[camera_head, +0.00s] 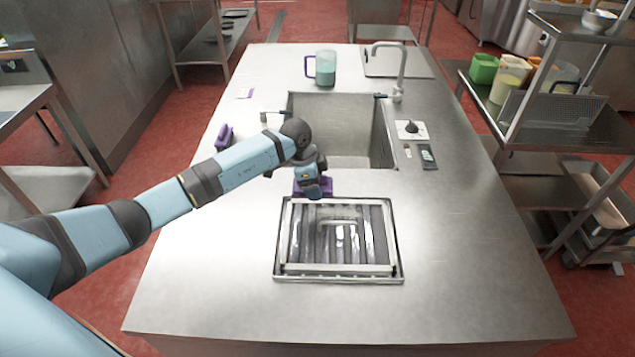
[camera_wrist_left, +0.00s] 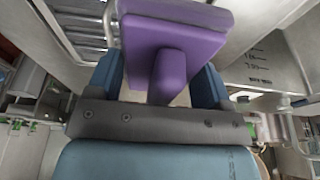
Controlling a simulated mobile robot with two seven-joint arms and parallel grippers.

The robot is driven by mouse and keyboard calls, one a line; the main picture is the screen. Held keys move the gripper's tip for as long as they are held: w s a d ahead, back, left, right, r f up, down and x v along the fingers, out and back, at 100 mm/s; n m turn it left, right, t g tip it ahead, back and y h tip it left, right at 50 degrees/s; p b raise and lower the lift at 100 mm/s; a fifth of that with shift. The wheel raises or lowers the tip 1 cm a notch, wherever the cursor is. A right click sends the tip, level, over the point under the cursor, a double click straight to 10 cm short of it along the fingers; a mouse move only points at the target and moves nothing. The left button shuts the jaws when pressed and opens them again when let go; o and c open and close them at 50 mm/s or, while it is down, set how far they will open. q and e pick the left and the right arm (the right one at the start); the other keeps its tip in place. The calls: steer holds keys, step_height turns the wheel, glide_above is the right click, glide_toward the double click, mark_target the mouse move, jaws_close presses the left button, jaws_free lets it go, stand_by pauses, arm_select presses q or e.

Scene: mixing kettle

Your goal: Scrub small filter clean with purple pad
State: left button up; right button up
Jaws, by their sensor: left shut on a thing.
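The filter (camera_head: 340,245) is a square metal frame with dark slats and a handle, lying flat on the steel counter in front of the sink. Pale streaks show on its slats. My left gripper (camera_head: 316,182) is shut on the purple pad (camera_head: 300,189) near the filter's far edge. I cannot tell whether the pad touches the filter. In the left wrist view the pad (camera_wrist_left: 175,50) has a purple block with a grip between the two blue fingers. Part of the slatted filter (camera_wrist_left: 80,25) shows at upper left. My right gripper is not in view.
The sink (camera_head: 335,120) lies behind the filter, with a faucet (camera_head: 398,75) at its right. A jug of green liquid (camera_head: 325,68) stands beyond it. Another purple item (camera_head: 224,136) lies left of the sink. A dial (camera_head: 410,129) is at right. The front counter (camera_head: 460,270) is clear.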

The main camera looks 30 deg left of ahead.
arm_select(q)
steer(key=b, duration=0.6)
glide_above(318, 212)
steer(key=f, duration=0.6)
steer(key=shift+s+a+f, duration=0.2)
steer(key=shift+a+f, duration=0.15)
steer(key=shift+a, duration=0.05)
steer(key=shift+f, duration=0.35)
steer(key=shift+f+b, duration=0.6)
steer(key=shift+f, duration=0.4)
